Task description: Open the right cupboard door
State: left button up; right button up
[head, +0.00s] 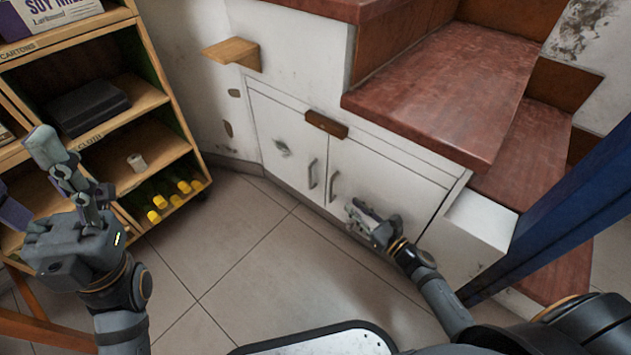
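The white cupboard under the stairs has two doors, both looking closed. The right door (385,180) has a dark vertical bar handle (333,187) near its left edge. The left door (283,146) has a matching handle (312,173) close beside it. My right gripper (356,212) is in front of the lower part of the right door, a little right of and below its handle, and appears apart from it. Its fingers are small and overlap in this view, so their opening is unclear. My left gripper (35,180) is open and empty at the far left, before the shelf.
A wooden shelf unit (155,98) with boxes and yellow-capped bottles (183,187) stands at left. Red stair treads (450,90) overhang the cupboard at right. A blue post (570,205) rises at right. A wooden block (233,52) juts from the wall. Tiled floor (245,255) is clear.

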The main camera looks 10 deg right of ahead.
jog(key=b, duration=0.2)
send_over(329, 200)
jog(key=shift+w+d+r, duration=0.1)
jog(key=shift+w+d, duration=0.05)
jog(key=shift+w, duration=0.2)
grip_shut()
